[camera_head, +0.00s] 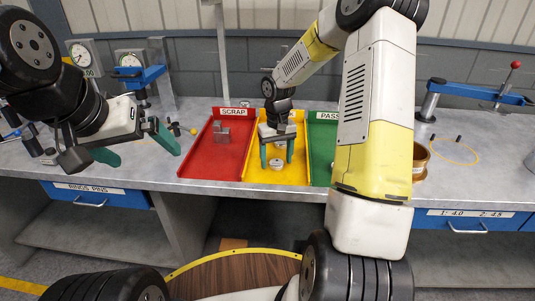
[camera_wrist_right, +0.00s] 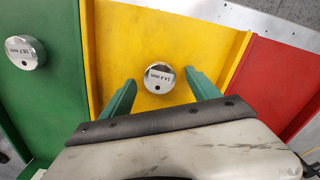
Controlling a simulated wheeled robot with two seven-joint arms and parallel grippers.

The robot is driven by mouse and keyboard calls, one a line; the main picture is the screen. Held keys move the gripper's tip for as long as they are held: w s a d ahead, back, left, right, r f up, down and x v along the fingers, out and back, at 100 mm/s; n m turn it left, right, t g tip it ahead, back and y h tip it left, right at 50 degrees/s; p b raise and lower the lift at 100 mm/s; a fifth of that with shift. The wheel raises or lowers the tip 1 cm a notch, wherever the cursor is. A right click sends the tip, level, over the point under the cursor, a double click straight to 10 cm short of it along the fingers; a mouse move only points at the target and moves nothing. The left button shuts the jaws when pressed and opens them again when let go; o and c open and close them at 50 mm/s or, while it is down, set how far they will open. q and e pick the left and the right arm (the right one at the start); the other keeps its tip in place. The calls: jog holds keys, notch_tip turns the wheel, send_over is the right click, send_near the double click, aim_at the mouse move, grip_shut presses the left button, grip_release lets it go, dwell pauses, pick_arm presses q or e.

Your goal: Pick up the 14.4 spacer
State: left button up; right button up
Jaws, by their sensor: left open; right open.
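The 14.4 spacer (camera_wrist_right: 159,78) is a short silver cylinder marked 14.4 mm, with a small dark hole in its top. It stands in the yellow tray (camera_wrist_right: 150,30); in the head view the spacer (camera_head: 277,164) shows below my right gripper (camera_head: 277,158). My right gripper, also in the wrist view (camera_wrist_right: 160,82), is open, with its green fingers to either side of the spacer and gaps between. The height of the fingertips above the tray is hard to tell. My left gripper (camera_head: 140,148) is open and empty over the left part of the bench.
The red SCRAP tray (camera_head: 205,155) holds grey blocks (camera_head: 221,133). The green PASS tray (camera_head: 320,150) lies right of the yellow one; a second silver spacer (camera_wrist_right: 25,52) stands in it. Low walls divide the trays. Dial gauges (camera_head: 84,55) stand at the back left.

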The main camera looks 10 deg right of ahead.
jog(key=shift+f, duration=0.2)
grip_shut()
jog(key=shift+r, duration=0.1)
